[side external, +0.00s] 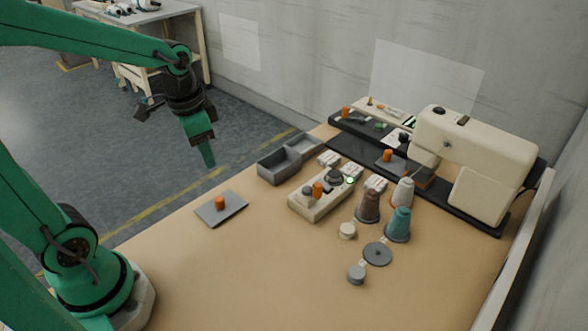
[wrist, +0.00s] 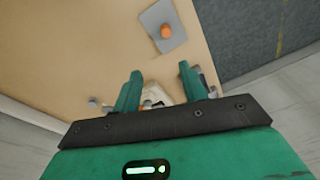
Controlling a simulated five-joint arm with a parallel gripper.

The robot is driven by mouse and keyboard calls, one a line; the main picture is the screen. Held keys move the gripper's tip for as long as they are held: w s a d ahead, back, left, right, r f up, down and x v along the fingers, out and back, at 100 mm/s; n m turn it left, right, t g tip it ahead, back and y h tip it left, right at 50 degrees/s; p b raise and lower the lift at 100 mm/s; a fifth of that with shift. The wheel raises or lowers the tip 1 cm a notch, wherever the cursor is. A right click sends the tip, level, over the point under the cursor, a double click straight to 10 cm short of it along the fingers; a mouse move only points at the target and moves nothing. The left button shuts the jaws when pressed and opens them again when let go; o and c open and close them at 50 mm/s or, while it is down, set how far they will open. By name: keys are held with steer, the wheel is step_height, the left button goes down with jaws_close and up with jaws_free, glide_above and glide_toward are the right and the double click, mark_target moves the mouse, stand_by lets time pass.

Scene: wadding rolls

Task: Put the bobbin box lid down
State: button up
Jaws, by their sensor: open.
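The bobbin box lid, a flat grey plate (side external: 234,207) with an orange knob (side external: 220,202), lies on the tan table left of the grey bobbin box (side external: 272,174). In the wrist view the lid (wrist: 152,20) shows at the top, beyond my fingertips, with nothing on it but its knob. The bobbin box is open at the top. My gripper (side external: 178,133) is raised in the air, up and left of the lid, apart from it. In the wrist view my gripper (wrist: 158,79) has its fingers spread, and no held object shows between them.
A cream tray (side external: 312,208) with an orange piece stands right of the box. Thread cones (side external: 398,223) and small grey discs (side external: 377,253) stand further right. A cream sewing machine (side external: 470,150) is at the back right. The front of the table is clear.

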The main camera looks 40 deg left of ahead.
steer(key=s+d+r+n+t, duration=0.3)
steer(key=s+r+t, duration=0.1)
steer(key=s+r, duration=0.2)
steer(key=shift+s+d+r+n, duration=0.2)
steer(key=shift+s+d+n, duration=0.2)
steer(key=shift+s, duration=0.25)
